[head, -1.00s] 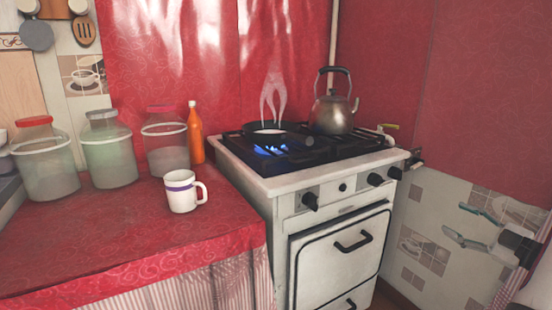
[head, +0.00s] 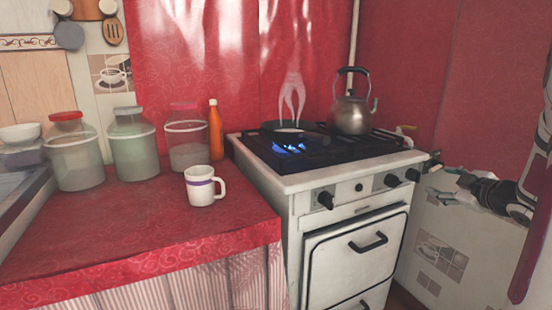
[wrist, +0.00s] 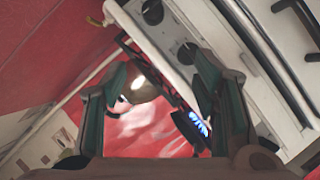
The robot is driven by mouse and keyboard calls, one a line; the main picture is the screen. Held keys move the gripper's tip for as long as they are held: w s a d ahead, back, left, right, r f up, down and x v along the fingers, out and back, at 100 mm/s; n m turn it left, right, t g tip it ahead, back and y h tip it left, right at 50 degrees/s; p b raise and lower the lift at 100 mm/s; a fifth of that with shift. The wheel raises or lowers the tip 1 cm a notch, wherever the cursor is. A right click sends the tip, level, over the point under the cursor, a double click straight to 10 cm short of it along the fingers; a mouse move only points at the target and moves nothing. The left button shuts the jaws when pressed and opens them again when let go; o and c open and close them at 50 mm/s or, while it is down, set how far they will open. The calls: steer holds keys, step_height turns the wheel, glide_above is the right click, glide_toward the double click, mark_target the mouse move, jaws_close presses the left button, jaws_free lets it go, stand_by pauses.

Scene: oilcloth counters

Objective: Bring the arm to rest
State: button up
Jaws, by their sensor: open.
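My gripper (head: 435,182) is at the right of the head view, beside the stove's right front corner, with nothing between its fingers. It is open. In the wrist view its two dark green fingers (wrist: 162,70) stand wide apart, with the tilted stove and red wall beyond. My arm reaches in from the right edge of the head view. I cannot tell the exact gap between the gripper and the stove.
The white stove (head: 345,185) has a lit blue flame (head: 290,147), a dark pan (head: 283,128) and a metal kettle (head: 352,115). A white mug (head: 200,190), several jars and an orange bottle (head: 215,132) stand on the red counter (head: 120,235).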

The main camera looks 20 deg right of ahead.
steer(key=w+a+r+m+g+h, duration=0.2)
steer(key=a+r+m+g, duration=0.1)
steer(key=a+r, duration=0.3)
steer(key=s+a+m+g, duration=0.3)
steer(key=s+a, duration=0.1)
steer(key=a, duration=0.8)
steer(key=s+a+f+m+g+y, duration=0.1)
steer(key=s+a+f+g+y, duration=0.25)
steer(key=s+a, duration=1)
steer(key=s+a+f+g+y, duration=0.3)
steer(key=s+a+g, duration=0.1)
steer(key=s+a, duration=1)
step_height(320, 180, up, 30)
steer(key=t+p, duration=0.3)
steer(key=p, duration=2.5)
steer(key=shift+w+a+p, duration=0.2)
steer(key=shift+p, duration=0.2)
steer(key=shift+t, duration=0.25)
